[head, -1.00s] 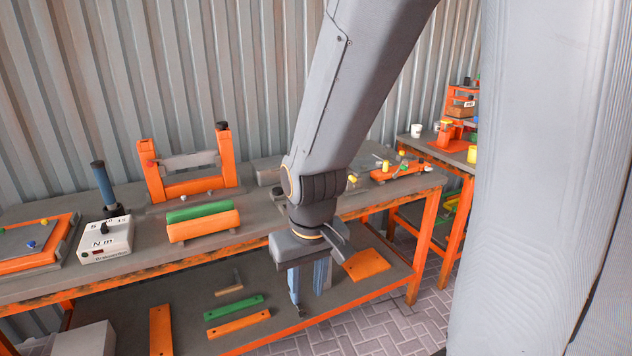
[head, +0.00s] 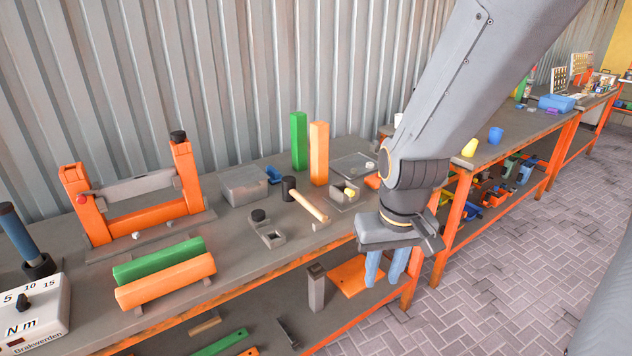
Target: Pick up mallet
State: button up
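The mallet (head: 308,204) lies on the grey workbench top (head: 225,231), right of the middle. Its black head (head: 289,189) points to the back left and its light wooden handle slants toward the front right. My gripper (head: 384,284) hangs pointing down, in front of the bench's right end, to the right of the mallet and apart from it. Its two blue fingers are apart with nothing seen between them.
Upright green (head: 299,141) and orange (head: 319,153) bars stand behind the mallet. A grey box (head: 245,186) is to its left, a small grey block with a black knob (head: 267,230) in front. An orange frame (head: 135,200) stands farther left. Open floor lies at right.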

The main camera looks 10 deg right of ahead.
aim_at(290, 192)
jog(key=u, duration=0.2)
jog(key=i, duration=1)
jog(key=u, duration=0.6)
